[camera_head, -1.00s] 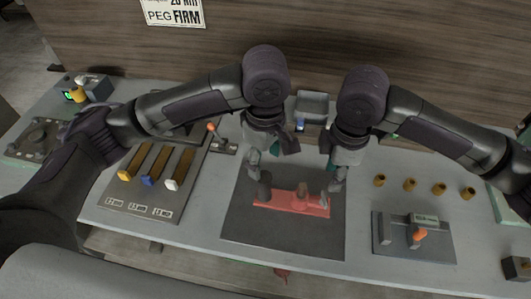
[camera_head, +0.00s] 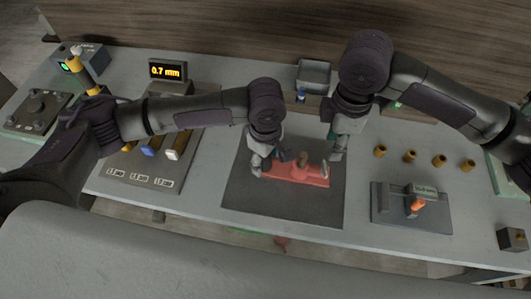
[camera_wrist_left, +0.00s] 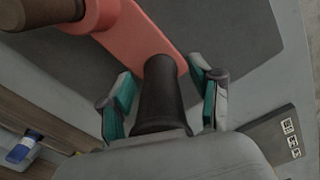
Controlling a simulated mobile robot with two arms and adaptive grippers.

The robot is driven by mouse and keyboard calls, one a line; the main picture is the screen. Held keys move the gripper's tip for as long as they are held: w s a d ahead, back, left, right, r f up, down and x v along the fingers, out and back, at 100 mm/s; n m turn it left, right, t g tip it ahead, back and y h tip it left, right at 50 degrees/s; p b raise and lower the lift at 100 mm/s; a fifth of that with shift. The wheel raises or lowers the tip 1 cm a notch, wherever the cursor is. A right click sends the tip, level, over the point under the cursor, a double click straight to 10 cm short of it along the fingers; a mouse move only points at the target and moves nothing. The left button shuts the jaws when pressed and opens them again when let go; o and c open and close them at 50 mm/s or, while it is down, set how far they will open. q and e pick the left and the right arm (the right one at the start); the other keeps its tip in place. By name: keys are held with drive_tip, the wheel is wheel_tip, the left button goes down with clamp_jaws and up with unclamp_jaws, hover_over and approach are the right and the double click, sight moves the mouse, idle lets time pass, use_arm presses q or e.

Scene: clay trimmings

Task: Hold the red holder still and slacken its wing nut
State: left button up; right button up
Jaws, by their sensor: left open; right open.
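The red holder (camera_head: 297,174) lies flat on the dark mat (camera_head: 250,205), with a brown upright piece (camera_head: 303,159) near its middle. A small grey piece (camera_head: 324,168) at its right end may be the wing nut; I cannot tell. My left gripper (camera_head: 263,166) is open at the holder's left end. In the left wrist view, its fingers (camera_wrist_left: 165,90) stand on either side of a dark post (camera_wrist_left: 160,110) on the red holder (camera_wrist_left: 150,45), with gaps showing. My right gripper (camera_head: 338,150) is open, by the right end, partly hiding that area.
A display (camera_head: 168,71) reads 0.7 mm. Several brass pegs (camera_head: 410,156) and a fixture with an orange knob (camera_head: 416,205) are at right. A grey bin (camera_head: 314,76) stands behind the mat.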

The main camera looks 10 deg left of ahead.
sight(326, 167)
use_arm(q)
clamp_jaws()
use_arm(e)
drive_tip(key=shift+c, duration=0.7)
wheel_tip(326, 167, down, 10)
drive_tip(key=m, duration=1.6)
drive_tip(key=shift+m, duration=0.3)
